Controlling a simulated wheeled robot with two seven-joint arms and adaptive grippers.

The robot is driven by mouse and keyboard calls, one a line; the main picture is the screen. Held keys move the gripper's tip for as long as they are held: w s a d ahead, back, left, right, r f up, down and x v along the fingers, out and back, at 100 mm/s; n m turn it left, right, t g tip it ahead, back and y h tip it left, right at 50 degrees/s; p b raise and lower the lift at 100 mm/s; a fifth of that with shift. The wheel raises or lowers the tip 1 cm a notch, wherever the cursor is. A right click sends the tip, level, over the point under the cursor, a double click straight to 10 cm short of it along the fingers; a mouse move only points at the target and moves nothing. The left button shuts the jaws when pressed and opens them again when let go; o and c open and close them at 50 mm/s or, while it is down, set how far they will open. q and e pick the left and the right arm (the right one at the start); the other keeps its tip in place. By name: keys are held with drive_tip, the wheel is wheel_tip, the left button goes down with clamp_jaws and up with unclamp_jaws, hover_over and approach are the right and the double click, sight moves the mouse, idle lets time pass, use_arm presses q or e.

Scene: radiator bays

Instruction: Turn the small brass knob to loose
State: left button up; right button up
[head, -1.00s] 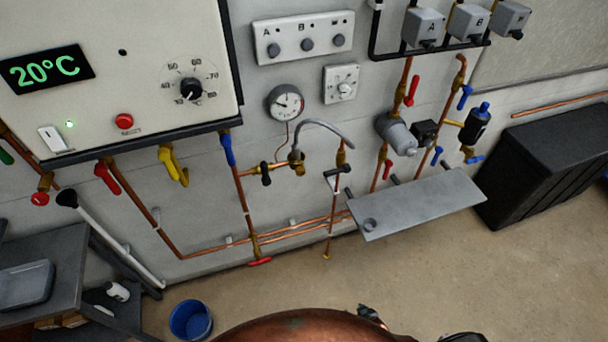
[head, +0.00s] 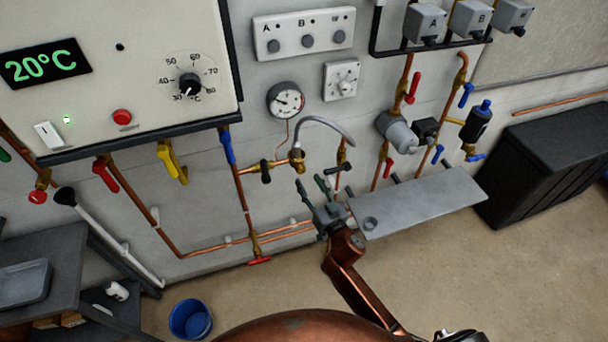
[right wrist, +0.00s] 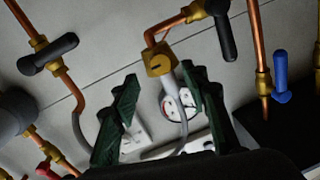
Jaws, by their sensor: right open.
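A small brass knob (right wrist: 157,63) with a dark slot shows in the right wrist view, on the brass fitting where the grey hose joins the copper pipe. In the head view this fitting (head: 297,163) sits below the round gauge, with the hose arching to the right; the knob is too small to tell apart there. My right gripper (head: 312,186) is open and empty, just below the fitting in the head view. In the right wrist view its two dark green fingers stand apart, with the knob beyond and between their tips. My left gripper is not in view.
Black-handled valves (head: 265,173) (head: 338,168) flank the fitting. The pressure gauge (head: 286,101) is above it. A grey shelf (head: 425,205) juts out at the right of my gripper. Copper pipes (head: 243,200) run along the wall. A blue bucket (head: 190,320) stands on the floor.

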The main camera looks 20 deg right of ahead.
sight(302, 171)
drive_tip(key=shift+w+a, duration=0.2)
drive_tip(key=shift+w, duration=1)
drive_tip(key=shift+w+a, duration=0.15)
drive_tip(key=shift+w, duration=1)
clamp_jaws()
